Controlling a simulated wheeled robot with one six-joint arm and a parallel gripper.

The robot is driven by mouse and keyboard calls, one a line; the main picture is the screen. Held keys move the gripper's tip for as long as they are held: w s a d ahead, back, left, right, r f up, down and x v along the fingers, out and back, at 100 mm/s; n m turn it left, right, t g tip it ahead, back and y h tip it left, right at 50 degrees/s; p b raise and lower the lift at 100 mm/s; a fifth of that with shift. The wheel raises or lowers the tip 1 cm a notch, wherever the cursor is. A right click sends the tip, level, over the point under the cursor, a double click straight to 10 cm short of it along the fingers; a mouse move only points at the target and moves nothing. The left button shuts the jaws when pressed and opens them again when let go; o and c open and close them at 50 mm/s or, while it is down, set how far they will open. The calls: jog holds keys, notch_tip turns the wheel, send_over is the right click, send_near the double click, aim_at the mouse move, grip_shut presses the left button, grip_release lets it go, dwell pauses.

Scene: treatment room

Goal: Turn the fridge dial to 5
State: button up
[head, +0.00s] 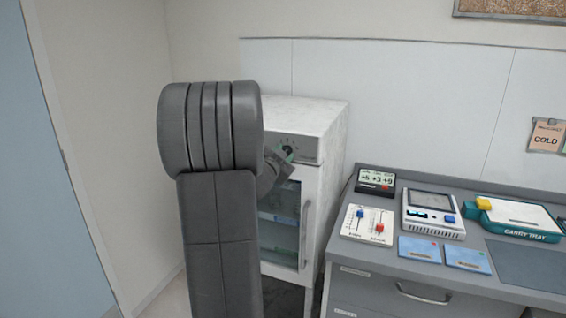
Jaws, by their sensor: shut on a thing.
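The white fridge (329,150) stands against the back wall, with a glass door and a vertical handle (305,232) on its front. The dial (288,149) is on the grey panel at the top of the fridge front. A green part shows at it, and small marks run above it. My gripper (284,158) is at the dial and shut on it. My own arm hides the left part of the fridge and most of the gripper. The dial's number setting is too small and covered to read.
A grey counter (400,262) stands right of the fridge. It holds a small display reading +5 +3 +9 (376,180), a slider panel (367,224), a device with a screen (433,212), blue cards (431,247) and a carry tray (520,215). A COLD sign (546,136) hangs on the wall.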

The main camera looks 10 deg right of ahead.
jog(key=shift+f+m+b, duration=0.1)
jog(key=shift+m+b, duration=2)
jog(key=shift+m, duration=1.5)
jog(key=o, duration=1)
jog(key=shift+c, duration=0.2)
jog(key=shift+s, duration=0.15)
jog(key=v, duration=1.3)
jog(key=shift+s+a+b, duration=0.25)
jog(key=shift+b, duration=0.2)
